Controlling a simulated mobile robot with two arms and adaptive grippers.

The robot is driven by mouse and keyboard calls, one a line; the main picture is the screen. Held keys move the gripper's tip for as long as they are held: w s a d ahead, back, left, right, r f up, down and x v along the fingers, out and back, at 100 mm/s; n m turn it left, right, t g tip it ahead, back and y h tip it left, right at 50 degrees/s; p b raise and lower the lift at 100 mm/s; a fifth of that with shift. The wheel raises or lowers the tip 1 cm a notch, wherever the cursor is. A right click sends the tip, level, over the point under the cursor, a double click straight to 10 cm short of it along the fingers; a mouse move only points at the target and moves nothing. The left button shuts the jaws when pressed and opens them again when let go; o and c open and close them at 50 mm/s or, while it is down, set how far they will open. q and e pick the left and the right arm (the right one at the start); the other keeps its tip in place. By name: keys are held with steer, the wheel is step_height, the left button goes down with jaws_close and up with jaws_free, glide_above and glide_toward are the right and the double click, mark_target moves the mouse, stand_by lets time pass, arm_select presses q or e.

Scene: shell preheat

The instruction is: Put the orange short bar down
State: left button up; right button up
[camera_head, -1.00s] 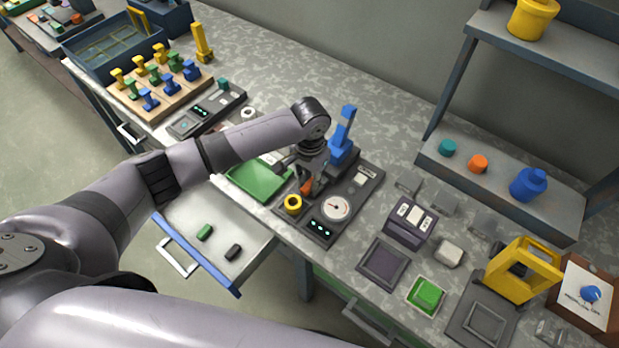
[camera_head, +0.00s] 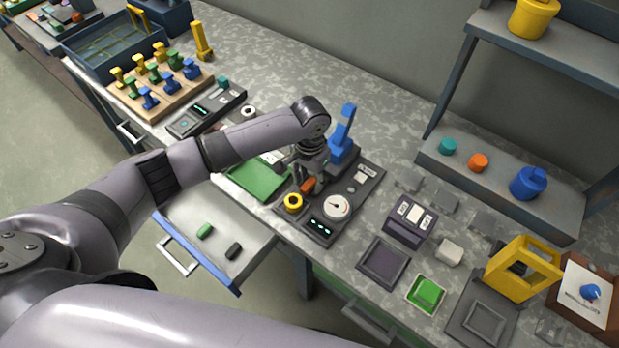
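The orange short bar (camera_head: 308,185) is a small piece on the dark gauge station, just behind the yellow ring (camera_head: 293,203). It appears to lie low, close to the station's surface. My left gripper (camera_head: 306,182) points down right at the bar, and its fingers partly cover it. I cannot tell whether the fingers still touch the bar or are spread around it. The station (camera_head: 318,241) also carries a round white gauge (camera_head: 337,206) and a lit display (camera_head: 323,229). My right gripper is not in view.
A blue lever (camera_head: 345,130) stands upright behind my gripper. A green tray (camera_head: 252,182) lies to the left. An open drawer (camera_head: 215,222) below holds a green bar (camera_head: 204,231) and a black bar (camera_head: 233,251). A dark square tray (camera_head: 383,264) sits at right.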

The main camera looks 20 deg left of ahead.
mark_target(310, 183)
arm_select(q)
step_height(310, 183, up, 12)
steer(key=b, duration=0.1)
stand_by(0.8)
